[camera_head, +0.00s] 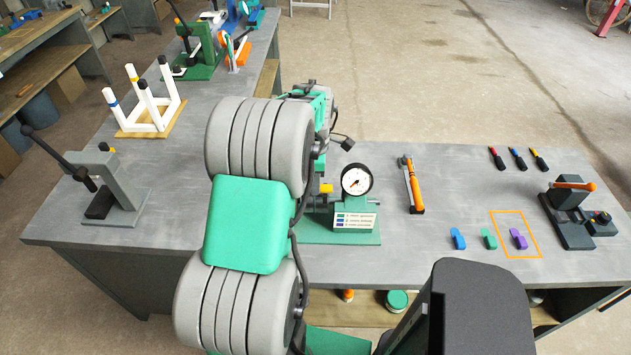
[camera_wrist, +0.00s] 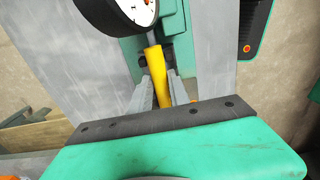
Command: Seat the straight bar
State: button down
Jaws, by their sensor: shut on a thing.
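My gripper (camera_wrist: 160,92) shows in the wrist view with its two grey fingers shut on a yellow handle (camera_wrist: 157,62). The handle joins a grey rod just below a dial gauge (camera_wrist: 135,12). In the head view my arm hides the gripper. A bit of yellow shows beside the green press (camera_head: 352,220), whose gauge (camera_head: 357,180) faces me. A white chair frame (camera_head: 160,126) stands on a wooden board (camera_head: 128,132) at the left, with black, yellow and blue marks on its posts. I cannot make out a separate straight bar.
A grey lever fixture (camera_head: 122,190) stands at the bench's left. An orange-handled tool (camera_head: 414,190) lies right of the press. Blue (camera_head: 458,238), green (camera_head: 489,238) and purple (camera_head: 518,238) pieces lie farther right, the purple inside an orange outline. A dark clamp (camera_head: 572,215) stands at the right end.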

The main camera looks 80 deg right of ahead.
jog(key=shift+r+p, duration=0.45)
jog(key=shift+r, duration=0.45)
jog(key=c, duration=1.2)
grip_release()
jog(key=shift+o, duration=0.5)
jog(key=shift+o, duration=1.3)
jog(key=shift+r, duration=0.1)
notch_tip(320, 180, up, 8)
jog(key=p, duration=0.5)
